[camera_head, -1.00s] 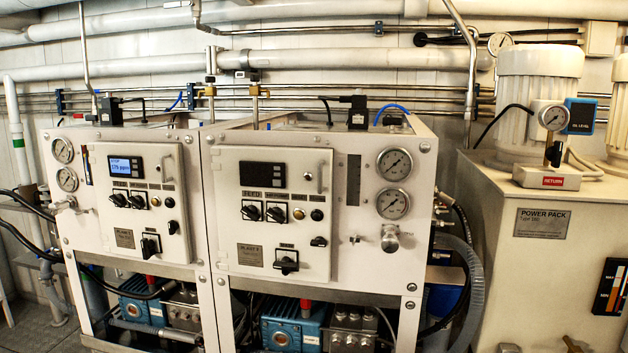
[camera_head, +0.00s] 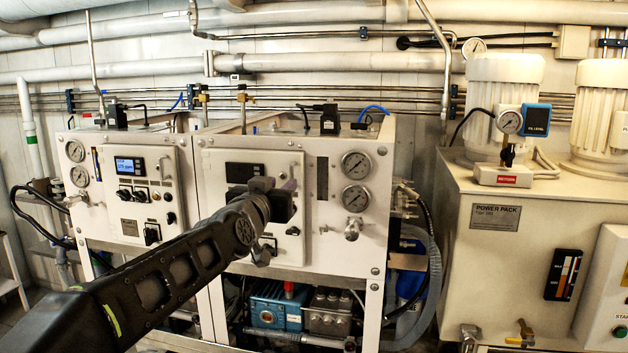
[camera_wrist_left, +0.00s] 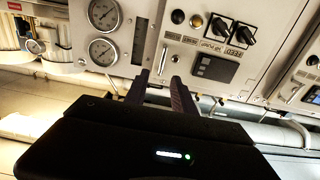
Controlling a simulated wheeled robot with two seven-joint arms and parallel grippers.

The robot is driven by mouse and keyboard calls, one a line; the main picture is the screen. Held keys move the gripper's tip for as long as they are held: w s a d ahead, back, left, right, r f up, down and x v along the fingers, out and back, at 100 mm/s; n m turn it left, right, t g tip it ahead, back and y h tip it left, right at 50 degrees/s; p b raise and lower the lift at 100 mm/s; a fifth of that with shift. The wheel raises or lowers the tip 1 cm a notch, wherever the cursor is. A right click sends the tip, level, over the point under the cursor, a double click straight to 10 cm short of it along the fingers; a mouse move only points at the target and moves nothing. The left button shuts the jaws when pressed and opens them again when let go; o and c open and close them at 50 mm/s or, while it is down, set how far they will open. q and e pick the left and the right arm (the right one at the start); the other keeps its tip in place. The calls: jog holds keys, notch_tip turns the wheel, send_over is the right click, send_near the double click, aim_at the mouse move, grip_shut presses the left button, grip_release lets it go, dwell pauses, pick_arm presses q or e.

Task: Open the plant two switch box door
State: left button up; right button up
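The plant two switch box door (camera_head: 213,180) is the right of two white panels in the head view and looks closed. My left gripper (camera_head: 284,188) is in front of its upper right part and hides some of its switches and display. The door's upright metal handle (camera_head: 294,169) is close by the fingers. In the left wrist view, which is turned over, the door (camera_wrist_left: 182,44) is ahead. There the gripper's two fingers (camera_wrist_left: 159,77) are apart, with the handle (camera_wrist_left: 163,60) just beyond and between the tips. I cannot tell whether they touch it. The right gripper is out of view.
The plant one box (camera_head: 130,170) is to the left with its own closed door. Pressure gauges (camera_head: 356,180) and a valve knob (camera_head: 352,229) sit right of the door. A beige power pack (camera_head: 530,240) stands at the right. Blue pumps (camera_head: 270,305) are below.

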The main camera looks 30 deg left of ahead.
aim_at(291, 176)
pick_arm(q)
jog(key=p+x, duration=0.3)
jog(key=x, duration=0.5)
jog(key=shift+a+f, duration=0.1)
jog(key=shift+a, duration=0.05)
jog(key=shift+s, duration=0.1)
jog(key=shift+c, duration=0.3)
grip_shut()
dwell(1.1)
